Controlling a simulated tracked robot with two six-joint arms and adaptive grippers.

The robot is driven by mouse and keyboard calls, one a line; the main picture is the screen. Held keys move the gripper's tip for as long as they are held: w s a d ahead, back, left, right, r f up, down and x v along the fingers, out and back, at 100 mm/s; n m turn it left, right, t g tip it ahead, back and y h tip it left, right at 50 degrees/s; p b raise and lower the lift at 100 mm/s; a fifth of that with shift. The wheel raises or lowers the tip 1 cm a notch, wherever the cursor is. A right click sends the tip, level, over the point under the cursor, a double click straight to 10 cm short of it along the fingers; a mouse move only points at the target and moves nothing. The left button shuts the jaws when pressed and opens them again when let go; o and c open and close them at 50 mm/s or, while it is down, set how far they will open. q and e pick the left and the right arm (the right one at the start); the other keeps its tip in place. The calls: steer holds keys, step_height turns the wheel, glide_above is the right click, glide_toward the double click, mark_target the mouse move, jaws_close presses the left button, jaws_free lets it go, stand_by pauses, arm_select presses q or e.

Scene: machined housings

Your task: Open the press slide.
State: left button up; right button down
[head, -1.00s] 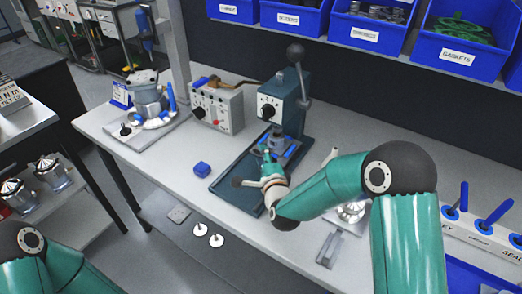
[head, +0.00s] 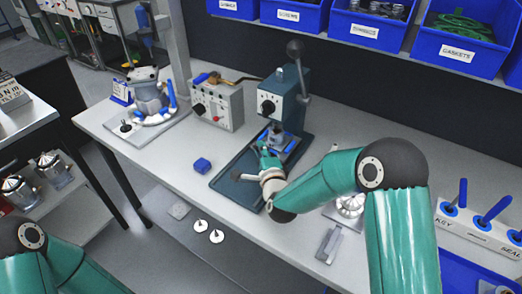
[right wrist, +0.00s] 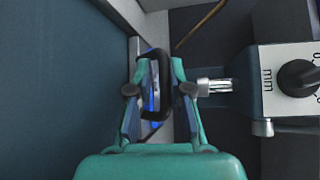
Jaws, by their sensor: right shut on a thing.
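The press (head: 284,97) is a teal machine with a dial and a lever topped by a dark ball. It stands at the back of a dark teal base tray (head: 236,187). My right gripper (head: 266,158) is low over the tray, just in front of the press. In the right wrist view its fingers (right wrist: 159,88) close around a dark loop-shaped handle (right wrist: 160,62), with a bright metal and blue part behind it. The slide itself is mostly hidden by the gripper, so its position is hard to tell. My left gripper is out of view; only part of that arm shows.
A metal part (head: 348,205) sits to the right, near a rack of blue-handled tools (head: 485,228). Blue bins (head: 459,35) hang above.

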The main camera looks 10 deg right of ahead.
steer(key=shift+r, duration=0.25)
steer(key=shift+s+a+b, duration=0.1)
steer(key=shift+a+b, duration=0.1)
steer(key=shift+b, duration=0.1)
steer(key=s+a+b, duration=0.9)
steer(key=s+a, duration=0.1)
steer(key=shift+s+f, duration=0.1)
steer(key=shift+f, duration=0.05)
steer(key=shift+s+a+b, duration=0.3)
steer(key=shift+a, duration=0.05)
steer(key=c, duration=1.5)
jaws_free()
steer(key=shift+o, duration=1.4)
steer(key=shift+w+a, duration=0.1)
steer(key=shift+w, duration=0.05)
